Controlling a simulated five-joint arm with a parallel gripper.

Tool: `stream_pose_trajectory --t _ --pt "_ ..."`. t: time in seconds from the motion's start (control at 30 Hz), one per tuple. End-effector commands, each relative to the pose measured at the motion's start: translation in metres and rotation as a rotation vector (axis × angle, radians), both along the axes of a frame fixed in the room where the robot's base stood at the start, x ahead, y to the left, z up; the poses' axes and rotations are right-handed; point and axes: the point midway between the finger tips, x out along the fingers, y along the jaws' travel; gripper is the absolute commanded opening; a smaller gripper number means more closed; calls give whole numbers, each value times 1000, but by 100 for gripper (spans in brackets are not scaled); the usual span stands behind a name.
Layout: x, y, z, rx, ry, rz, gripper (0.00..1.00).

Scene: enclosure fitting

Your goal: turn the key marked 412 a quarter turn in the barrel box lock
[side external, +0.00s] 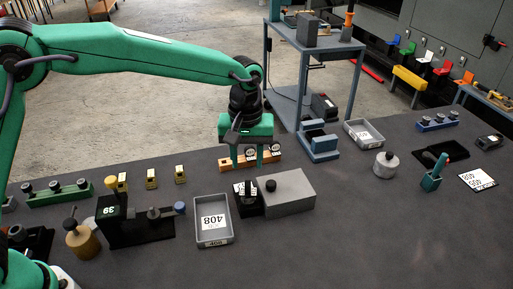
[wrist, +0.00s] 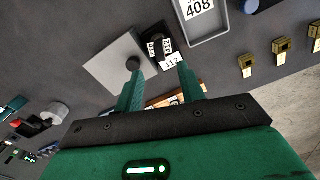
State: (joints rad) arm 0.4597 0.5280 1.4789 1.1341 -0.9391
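My gripper (side external: 247,163) is open, its two green fingers apart and pointing down, with nothing visibly held. It is over or just behind the black block with white number labels (side external: 246,198), beside a grey box (side external: 289,193) with a black knob. In the wrist view my gripper (wrist: 160,75) has a white 412 label (wrist: 171,61) just beyond and between its fingertips. That label is at the near end of the black block (wrist: 157,42), beside the grey box (wrist: 112,65). The key's shaft and any keyhole cannot be made out.
An orange-brown rack (side external: 236,163) with round pieces stands behind my fingers, partly hidden. A grey tray marked 408 (side external: 213,240) is left of the black block. Several brass padlocks (side external: 151,179) stand farther left. The front right of the table is clear.

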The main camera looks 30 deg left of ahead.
Motion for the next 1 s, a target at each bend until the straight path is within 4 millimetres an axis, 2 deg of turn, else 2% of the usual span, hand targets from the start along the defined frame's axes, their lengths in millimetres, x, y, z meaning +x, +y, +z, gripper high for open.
stream_pose_trajectory --t 0.37,1.0 --pt "0 0 -8 1 2 0 39" --pt "0 0 -72 0 1 0 39"
